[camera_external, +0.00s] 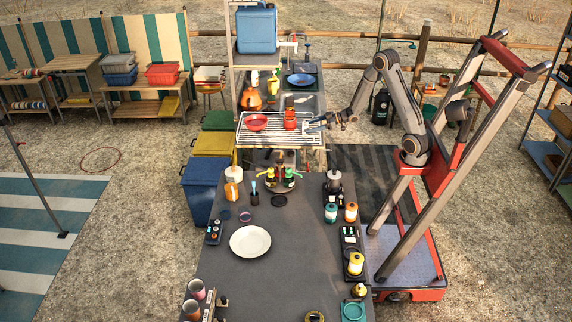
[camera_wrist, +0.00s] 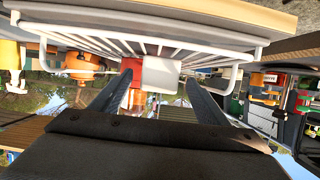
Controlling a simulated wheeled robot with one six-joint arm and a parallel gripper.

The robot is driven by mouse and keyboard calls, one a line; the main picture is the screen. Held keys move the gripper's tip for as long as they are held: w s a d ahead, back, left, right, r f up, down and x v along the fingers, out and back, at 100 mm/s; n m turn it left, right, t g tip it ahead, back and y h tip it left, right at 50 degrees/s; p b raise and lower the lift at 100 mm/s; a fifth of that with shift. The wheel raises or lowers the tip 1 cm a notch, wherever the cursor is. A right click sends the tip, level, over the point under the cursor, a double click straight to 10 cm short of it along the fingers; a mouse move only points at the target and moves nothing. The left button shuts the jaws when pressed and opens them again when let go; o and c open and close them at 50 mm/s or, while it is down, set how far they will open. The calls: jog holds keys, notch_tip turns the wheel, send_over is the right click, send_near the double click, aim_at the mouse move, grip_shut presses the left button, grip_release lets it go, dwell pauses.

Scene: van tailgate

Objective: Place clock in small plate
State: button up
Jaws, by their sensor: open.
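My gripper (camera_external: 314,124) is open at the right end of the wire rack. In the wrist view its two dark fingers stand apart, with a small white square-faced thing (camera_wrist: 161,75) between and beyond the tips; nothing is visibly gripped. I cannot tell whether this is the clock. A red upright object (camera_external: 290,119) stands on the rack just left of my gripper; it is too small to identify. A small red plate or shallow bowl (camera_external: 256,122) lies further left on the rack. A blue plate (camera_external: 301,80) sits behind, and a larger white plate (camera_external: 250,241) lies on the dark table.
The wire rack (camera_external: 262,138) has a raised wire edge. Bottles (camera_external: 288,178) and jars stand at the table's far end. A yellow-topped jar (camera_external: 355,264) and other items line its right edge. The table around the white plate is mostly clear. Bins (camera_external: 199,190) stand at left.

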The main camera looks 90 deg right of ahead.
aim_at(305, 127)
jog(key=shift+x, duration=1.8)
jog(key=shift+r, duration=0.1)
jog(key=c, duration=1.3)
notch_tip(305, 127, up, 10)
jog(key=shift+r, duration=0.1)
